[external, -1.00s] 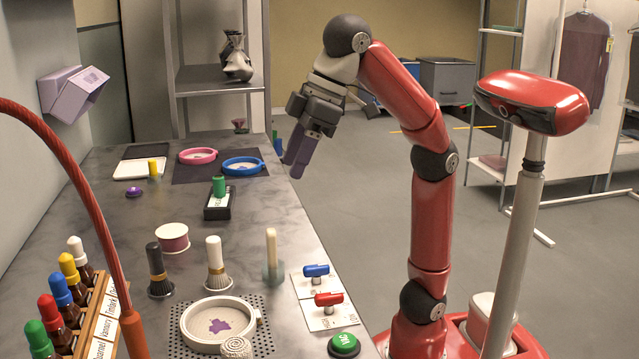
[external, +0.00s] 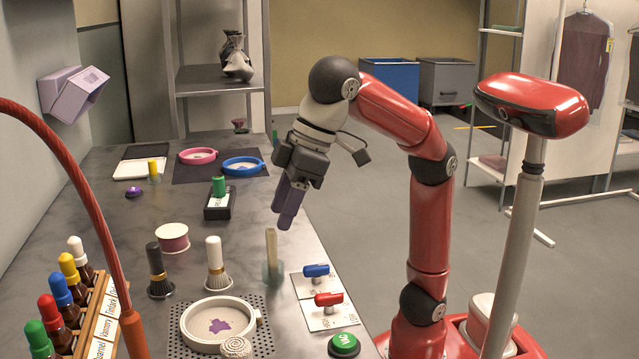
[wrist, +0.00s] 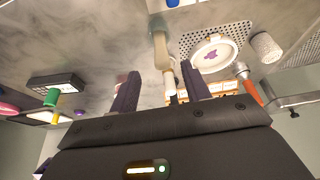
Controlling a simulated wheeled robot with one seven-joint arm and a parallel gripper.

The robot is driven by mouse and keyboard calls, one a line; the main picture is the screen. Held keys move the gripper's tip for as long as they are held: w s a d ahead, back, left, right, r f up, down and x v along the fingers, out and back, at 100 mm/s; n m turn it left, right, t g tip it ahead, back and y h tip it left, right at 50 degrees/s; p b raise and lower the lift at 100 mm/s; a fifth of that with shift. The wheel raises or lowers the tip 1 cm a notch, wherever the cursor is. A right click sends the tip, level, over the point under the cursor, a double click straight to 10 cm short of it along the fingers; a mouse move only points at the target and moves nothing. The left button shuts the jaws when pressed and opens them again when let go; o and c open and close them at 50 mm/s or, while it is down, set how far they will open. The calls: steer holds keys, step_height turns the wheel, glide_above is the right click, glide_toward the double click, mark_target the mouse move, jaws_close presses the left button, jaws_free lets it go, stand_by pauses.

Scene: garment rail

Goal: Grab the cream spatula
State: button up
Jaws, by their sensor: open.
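The cream spatula (external: 271,248) stands upright near the right edge of the grey table, its lower end in a pale translucent holder (external: 272,273). My gripper (external: 285,218) points down just above and beside the top of the spatula, on its far side as seen from the external camera. In the wrist view the spatula (wrist: 162,55) lies beyond and between the two purple fingers (wrist: 160,88), which are apart and hold nothing. I cannot tell from the external view how far the fingers are from it.
White-handled (external: 214,260) and black-handled (external: 157,268) brushes stand left of the spatula. A round white dish (external: 188,325) sits nearer the camera. Blue (external: 316,270) and red (external: 328,299) handled valves lie to the right. A green button (external: 344,344) is at the front edge.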

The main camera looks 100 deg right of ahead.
mark_target(276, 236)
steer(key=x, duration=0.2)
steer(key=b+x, duration=0.1)
steer(key=x, duration=0.2)
steer(key=b+x, duration=0.1)
steer(key=x, duration=0.1)
steer(key=shift+s+a+f, duration=0.1)
steer(key=shift+a+f, duration=0.05)
steer(key=shift+f, duration=0.35)
jaws_close()
steer(key=shift+r, duration=0.1)
